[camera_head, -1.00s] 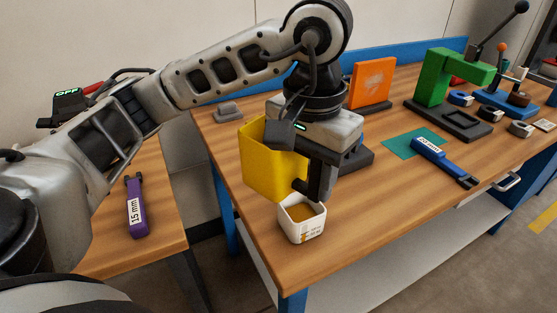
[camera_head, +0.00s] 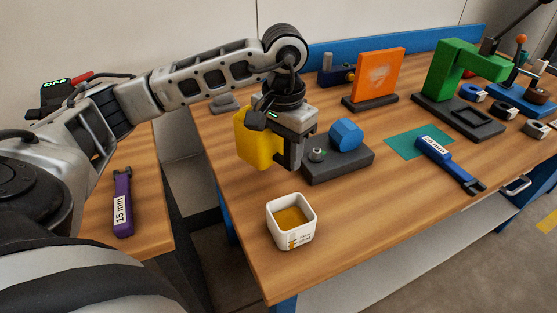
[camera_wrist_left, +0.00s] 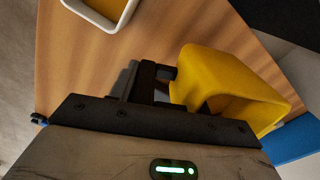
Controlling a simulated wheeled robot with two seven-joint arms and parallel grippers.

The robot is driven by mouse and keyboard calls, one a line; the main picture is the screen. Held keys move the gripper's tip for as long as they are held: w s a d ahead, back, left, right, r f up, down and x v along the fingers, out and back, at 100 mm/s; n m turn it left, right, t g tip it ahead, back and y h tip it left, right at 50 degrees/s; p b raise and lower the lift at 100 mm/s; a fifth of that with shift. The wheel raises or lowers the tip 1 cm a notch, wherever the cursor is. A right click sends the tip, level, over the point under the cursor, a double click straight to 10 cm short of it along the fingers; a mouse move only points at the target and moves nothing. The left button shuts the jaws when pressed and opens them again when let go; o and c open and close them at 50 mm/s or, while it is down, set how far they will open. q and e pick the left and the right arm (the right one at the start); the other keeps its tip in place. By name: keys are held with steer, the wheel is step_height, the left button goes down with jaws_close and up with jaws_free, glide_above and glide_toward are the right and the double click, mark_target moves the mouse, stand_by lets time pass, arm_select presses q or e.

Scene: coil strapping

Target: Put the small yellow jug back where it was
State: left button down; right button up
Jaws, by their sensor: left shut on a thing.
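The small yellow jug (camera_head: 256,143) hangs at my left gripper (camera_head: 286,158), near the left edge of the main table. My left gripper is shut on the jug. In the left wrist view the yellow jug (camera_wrist_left: 222,82) is beside the gripper fingers (camera_wrist_left: 152,80), its body to the right. The gripper hides part of the jug in the head view. I cannot tell whether its base touches the table. My right gripper is not in view.
A white cup with amber contents (camera_head: 291,222) stands at the table's near corner. A dark block with a blue knob (camera_head: 338,167) sits right of the gripper. A green mat (camera_head: 408,143), blue 20 mm tool (camera_head: 447,165) and green press (camera_head: 446,75) lie further right.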

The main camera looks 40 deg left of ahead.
mark_target(279, 153)
arm_select(q)
steer(key=shift+w+a+f, duration=0.4)
steer(key=shift+a+f, duration=0.25)
steer(key=shift+f, duration=0.2)
steer(key=shift+w+a+f+p, duration=0.15)
steer(key=shift+f+p, duration=0.15)
steer(key=shift+f, duration=0.65)
steer(key=shift+a+f+p, duration=0.1)
steer(key=shift+f+p, duration=0.15)
steer(key=shift+f, duration=0.65)
steer(key=shift+f, duration=0.15)
steer(key=c, duration=0.7)
jaws_free()
step_height(279, 153, up, 12)
steer(key=shift+r+b, duration=0.15)
steer(key=shift+b, duration=0.5)
